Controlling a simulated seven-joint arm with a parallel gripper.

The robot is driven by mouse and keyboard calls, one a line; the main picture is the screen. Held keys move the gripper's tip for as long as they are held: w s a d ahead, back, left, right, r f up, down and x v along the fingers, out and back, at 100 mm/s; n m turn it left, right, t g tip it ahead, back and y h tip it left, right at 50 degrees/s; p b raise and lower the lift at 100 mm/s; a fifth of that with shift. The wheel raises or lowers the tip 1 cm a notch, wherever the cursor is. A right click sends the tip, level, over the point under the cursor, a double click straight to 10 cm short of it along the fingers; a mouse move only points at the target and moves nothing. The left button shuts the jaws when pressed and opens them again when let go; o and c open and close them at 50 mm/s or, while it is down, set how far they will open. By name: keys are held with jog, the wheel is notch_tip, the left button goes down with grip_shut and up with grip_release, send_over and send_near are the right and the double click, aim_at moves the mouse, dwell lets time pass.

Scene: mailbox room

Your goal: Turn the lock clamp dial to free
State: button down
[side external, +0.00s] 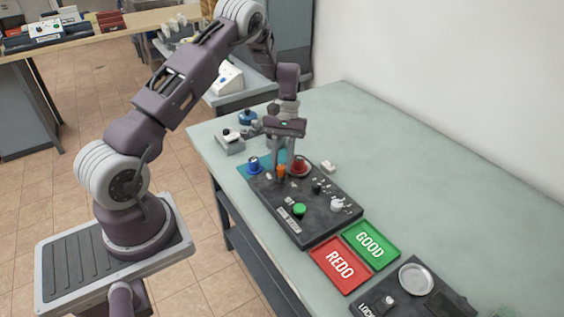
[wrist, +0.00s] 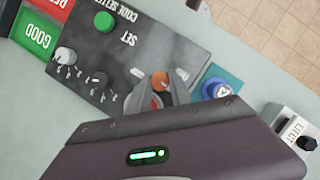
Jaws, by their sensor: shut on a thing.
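My gripper (side external: 285,166) points down at the far end of the dark code setter panel (side external: 265,193). It is shut on a small orange piece (wrist: 160,78), which also shows between the fingertips in the side view (side external: 281,172). A red round part (side external: 300,167) sits close beside the fingers and shows partly between them in the wrist view (wrist: 157,101). A pale dial (wrist: 65,55) with marks around it is on the same panel, clear of my gripper. I cannot read any clamp label, and the fingers hide part of the orange piece.
A green button (side external: 299,209) sits on the panel, and a blue part (side external: 254,163) lies beyond it. Red REDO (side external: 321,265) and green GOOD (side external: 387,260) trays and a second dark panel (side external: 440,300) stand nearer. The table's right side is clear.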

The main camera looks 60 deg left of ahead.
dwell(0.4)
jog(key=c, duration=1.2)
grip_release()
notch_tip(320, 180, up, 14)
jog(key=w+d+t, duration=0.1)
jog(key=w, duration=0.1)
jog(key=s+d+r+m+t+y, duration=0.25)
jog(key=s+d+r, duration=0.4)
jog(key=r, duration=0.35)
jog(key=s+d+r+m+t, duration=0.1)
jog(key=s+d+m, duration=0.1)
jog(key=s, duration=0.4)
jog(key=s+d+r+m+t, duration=0.1)
jog(key=s+d+m+t, duration=0.1)
jog(key=s+d, duration=0.2)
jog(key=s+d+r+m+t, duration=0.1)
jog(key=s+d+m+t, duration=0.1)
jog(key=s, duration=0.6)
jog(key=shift+s+d+r+t+y, duration=0.15)
jog(key=shift+s+d+r+y, duration=0.05)
jog(key=shift+d, duration=0.2)
jog(key=shift+s+d+r+t+y, duration=0.1)
jog(key=shift+s+d+r+y, duration=0.1)
jog(key=shift+d, duration=0.15)
